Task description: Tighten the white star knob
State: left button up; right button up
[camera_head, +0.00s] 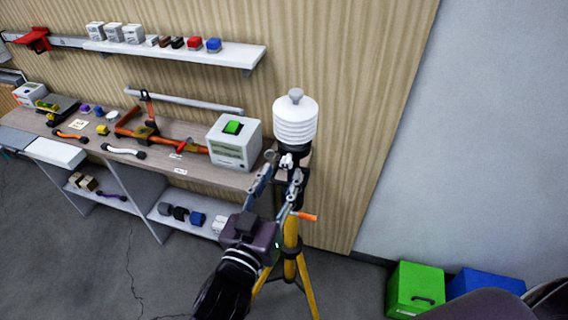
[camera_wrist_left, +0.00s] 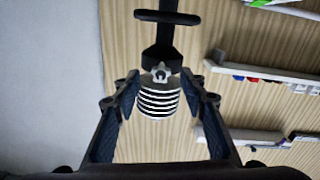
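The white star knob (camera_head: 287,161) sits on the dark mount below a white ribbed sensor (camera_head: 295,124), at the top of a yellow tripod (camera_head: 291,240). My left gripper (camera_head: 279,177) is just in front of the knob, its two fingers apart. In the left wrist view the star knob (camera_wrist_left: 160,72) appears centred between the open fingertips (camera_wrist_left: 160,82), with a clear gap on each side. The ribbed sensor (camera_wrist_left: 158,102) shows behind it. Whether the fingertips reach past the knob cannot be told. My right gripper is not in view.
A workbench (camera_head: 200,172) with tools and a white box (camera_head: 235,150) with a green top stands to the left. A shelf (camera_head: 190,52) hangs above. Green (camera_head: 414,285) and blue (camera_head: 485,282) crates sit on the floor at right. An orange handle (camera_head: 305,216) juts from the tripod.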

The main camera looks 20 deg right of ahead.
aim_at(287, 160)
pick_arm(q)
jog(key=shift+p+x, duration=0.3)
jog(key=shift+x, duration=1.2)
jog(key=shift+a, duration=0.1)
grip_shut()
